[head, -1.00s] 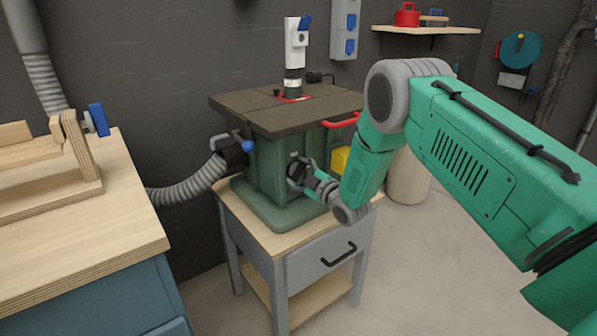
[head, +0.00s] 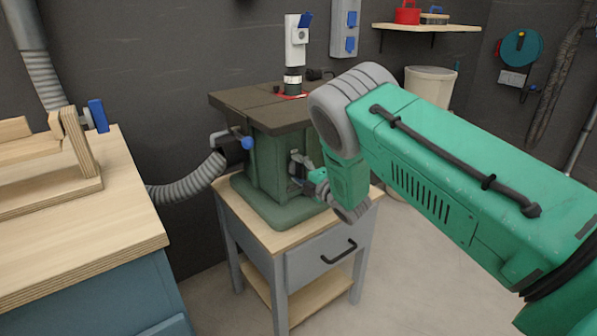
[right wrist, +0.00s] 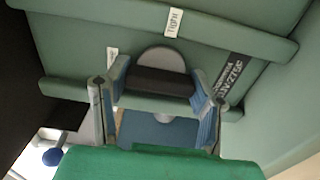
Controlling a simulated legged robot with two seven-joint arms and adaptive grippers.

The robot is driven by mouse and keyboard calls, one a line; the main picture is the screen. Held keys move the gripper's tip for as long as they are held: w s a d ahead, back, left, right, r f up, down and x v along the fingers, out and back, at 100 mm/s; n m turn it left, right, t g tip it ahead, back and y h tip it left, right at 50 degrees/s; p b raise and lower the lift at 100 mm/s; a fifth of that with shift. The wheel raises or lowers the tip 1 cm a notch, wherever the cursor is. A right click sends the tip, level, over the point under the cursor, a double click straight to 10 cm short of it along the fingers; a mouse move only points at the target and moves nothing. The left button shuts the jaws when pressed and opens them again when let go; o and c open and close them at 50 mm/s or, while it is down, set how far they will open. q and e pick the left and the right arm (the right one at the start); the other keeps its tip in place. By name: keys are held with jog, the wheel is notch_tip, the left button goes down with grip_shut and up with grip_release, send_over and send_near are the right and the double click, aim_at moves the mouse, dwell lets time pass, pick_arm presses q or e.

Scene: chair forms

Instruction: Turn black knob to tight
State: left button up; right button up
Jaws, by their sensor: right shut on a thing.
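The black knob (right wrist: 158,82) is on the green side of the machine. In the right wrist view its dark grip bar lies level across the picture, in front of a round grey part. My right gripper (right wrist: 160,92) has one finger at each end of the bar and is shut on it. A small white label (right wrist: 174,22) above the knob has lettering that looks like TIGHT. In the head view my right gripper (head: 300,168) is at the machine body (head: 265,165), and the knob is mostly hidden there. My left gripper is out of view.
The machine stands on a small drawer table (head: 322,262). A wooden workbench (head: 100,245) is at the left, with a grey hose (head: 190,182) between it and the machine. A pale bin (head: 432,85) stands behind my arm. Open floor lies at front right.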

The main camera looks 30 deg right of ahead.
jog(key=shift+s+a+f, duration=0.15)
jog(key=shift+a+f, duration=0.1)
jog(key=shift+f, duration=0.15)
jog(key=o, duration=1)
jog(key=shift+o, duration=0.8)
jog(key=shift+r, duration=0.15)
jog(key=shift+s, duration=0.2)
jog(key=s, duration=1.1)
jog(key=shift+s+d, duration=0.2)
jog(key=shift+d, duration=0.25)
